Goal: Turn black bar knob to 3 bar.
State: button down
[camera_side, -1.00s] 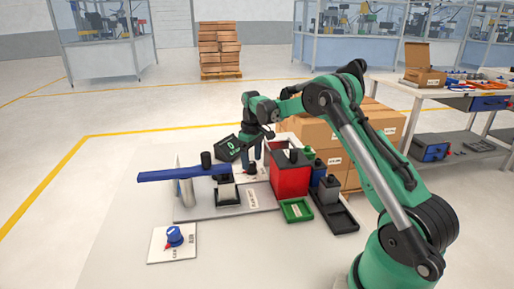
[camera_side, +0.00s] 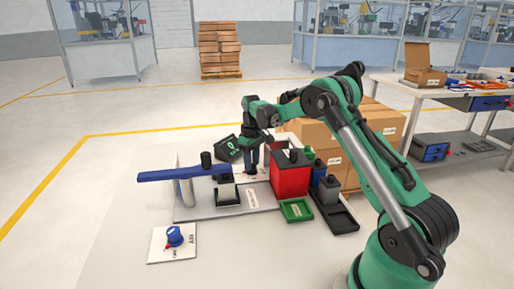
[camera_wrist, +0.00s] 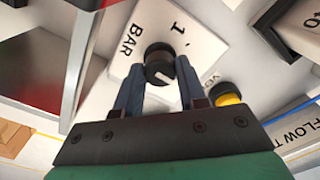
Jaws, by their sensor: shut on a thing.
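The black bar knob (camera_wrist: 158,66) is a round black knob with a pale mark on its lower edge in the wrist view. It stands on a white plate (camera_wrist: 127,35) printed "BAR" and "1". My gripper (camera_wrist: 158,88) has its two blue-grey fingers shut on the knob, one at each side. In the side view my gripper (camera_side: 249,165) points down behind the red box, and the knob is hard to make out there. A dark display (camera_side: 229,149) with green characters stands just left of the gripper; its reading is too small to be sure of.
A red box (camera_side: 289,178) stands close right of the gripper. A blue lever (camera_side: 168,175) reaches left over a white post. A yellow-and-black knob (camera_wrist: 227,95) is near my right finger. A blue knob (camera_side: 174,236) sits on a front plate. Open tabletop lies at front.

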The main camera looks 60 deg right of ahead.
jog(key=m, duration=0.6)
jog(key=shift+m, duration=2.8)
jog(key=c, duration=0.5)
grip_release()
jog(key=shift+r, duration=2.85)
jog(key=shift+a, duration=0.1)
